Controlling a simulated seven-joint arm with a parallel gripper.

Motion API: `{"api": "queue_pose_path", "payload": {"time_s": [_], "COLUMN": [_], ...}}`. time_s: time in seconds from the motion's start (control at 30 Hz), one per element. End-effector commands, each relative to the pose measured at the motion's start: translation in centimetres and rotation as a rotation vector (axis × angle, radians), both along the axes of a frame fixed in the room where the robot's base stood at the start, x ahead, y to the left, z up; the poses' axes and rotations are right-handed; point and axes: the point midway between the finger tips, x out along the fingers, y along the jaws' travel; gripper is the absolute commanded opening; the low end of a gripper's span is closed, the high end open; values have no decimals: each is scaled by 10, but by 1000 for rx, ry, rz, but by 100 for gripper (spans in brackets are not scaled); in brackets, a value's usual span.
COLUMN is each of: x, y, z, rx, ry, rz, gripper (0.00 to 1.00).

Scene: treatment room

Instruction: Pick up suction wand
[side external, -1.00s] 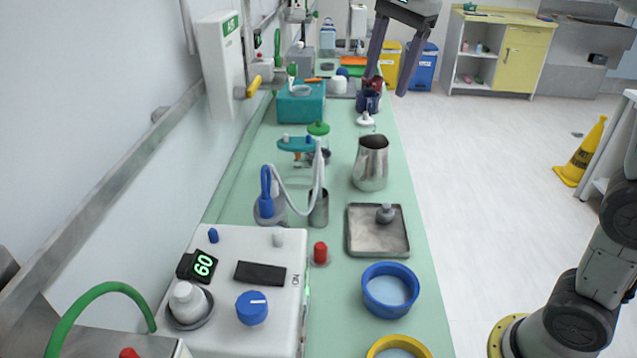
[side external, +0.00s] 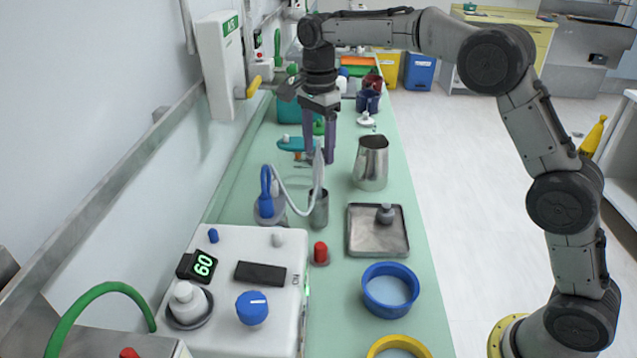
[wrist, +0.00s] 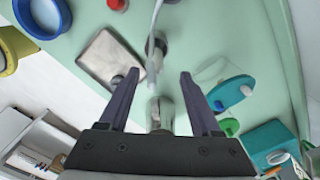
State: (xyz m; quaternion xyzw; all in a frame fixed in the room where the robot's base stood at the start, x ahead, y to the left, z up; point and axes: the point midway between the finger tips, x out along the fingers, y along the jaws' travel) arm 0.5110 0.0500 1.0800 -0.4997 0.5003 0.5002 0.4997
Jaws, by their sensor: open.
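The suction wand (side external: 318,172) is pale and stands upright in a narrow metal cup (side external: 319,212). A pale hose loops from its top toward the blue fitting (side external: 266,188) on the left. In the wrist view the pale wand (wrist: 152,62) shows just beyond my fingertips, about midway between them. My gripper (side external: 319,160) is open and points down, with its fingers near the wand's top in the side view. In the wrist view my gripper (wrist: 158,73) has nothing between its fingertips that I can tell is held.
A metal pitcher (side external: 371,165) stands to the right of the wand. A metal tray (side external: 360,240) holding a small grey item lies nearer the camera. A white control box (side external: 230,290) fills the near left.

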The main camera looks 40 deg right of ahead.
Motion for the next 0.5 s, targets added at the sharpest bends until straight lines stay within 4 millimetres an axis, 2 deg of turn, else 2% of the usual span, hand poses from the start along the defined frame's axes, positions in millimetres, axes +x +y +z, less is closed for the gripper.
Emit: {"api": "queue_pose_path", "payload": {"time_s": [0.1,0.33,0.5], "x": [-1,-3,-10], "y": [0,2,7], "z": [-14,-28,-52], "rx": [0,0,0], "ry": [1,1,3], "rz": [0,1,2], "gripper": [65,65,65]}}
